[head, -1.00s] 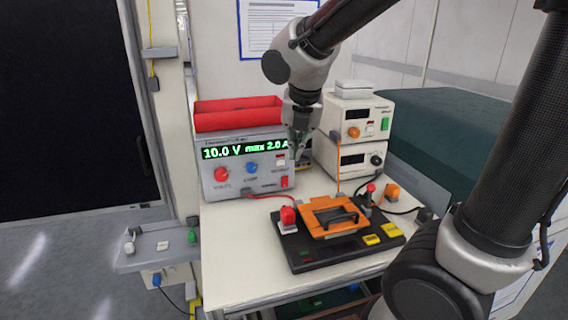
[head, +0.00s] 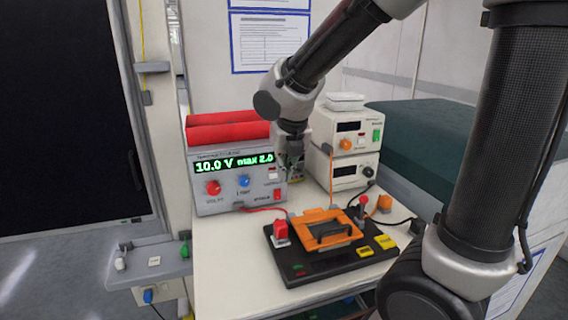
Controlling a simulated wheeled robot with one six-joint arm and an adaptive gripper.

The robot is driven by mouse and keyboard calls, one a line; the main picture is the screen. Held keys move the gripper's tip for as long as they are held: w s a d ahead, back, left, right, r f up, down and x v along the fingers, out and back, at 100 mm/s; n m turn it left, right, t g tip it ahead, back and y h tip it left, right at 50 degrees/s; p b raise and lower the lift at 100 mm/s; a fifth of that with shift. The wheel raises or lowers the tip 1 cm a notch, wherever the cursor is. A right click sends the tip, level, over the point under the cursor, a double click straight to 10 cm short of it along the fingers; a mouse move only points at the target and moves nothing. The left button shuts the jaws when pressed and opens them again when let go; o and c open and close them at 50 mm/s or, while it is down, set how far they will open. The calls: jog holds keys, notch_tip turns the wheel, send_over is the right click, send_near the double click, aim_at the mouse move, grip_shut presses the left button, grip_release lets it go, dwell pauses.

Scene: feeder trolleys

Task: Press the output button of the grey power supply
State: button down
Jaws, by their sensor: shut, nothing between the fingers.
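The grey power supply (head: 217,201) stands at the left back of the white table. Its green display reads "10.0 V max 2.0", with the rest of the line hidden behind my arm. Below the display are a red knob (head: 213,187), a blue knob (head: 244,181), a small whitish button (head: 273,175) with a label too small to read, and a red switch (head: 278,195) near the lower right corner. My gripper (head: 294,178) is shut and empty. It points down close to the right edge of the supply's front; I cannot tell whether it touches.
A red bin (head: 228,131) sits on the supply. Two cream instruments (head: 344,170) stand to the right of my gripper. A black test fixture (head: 340,260) with an orange clamp frame (head: 316,217) lies in front, with cables around it. A grey side shelf (head: 150,261) is at left.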

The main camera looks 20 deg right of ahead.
aim_at(273, 175)
jog(key=w+f, duration=0.5)
jog(key=w, duration=0.1)
jog(key=shift+f, duration=0.3)
jog(key=shift+w, duration=0.15)
jog(key=shift+w+r, duration=0.15)
jog(key=shift+w, duration=0.6)
jog(key=shift+a, duration=0.1)
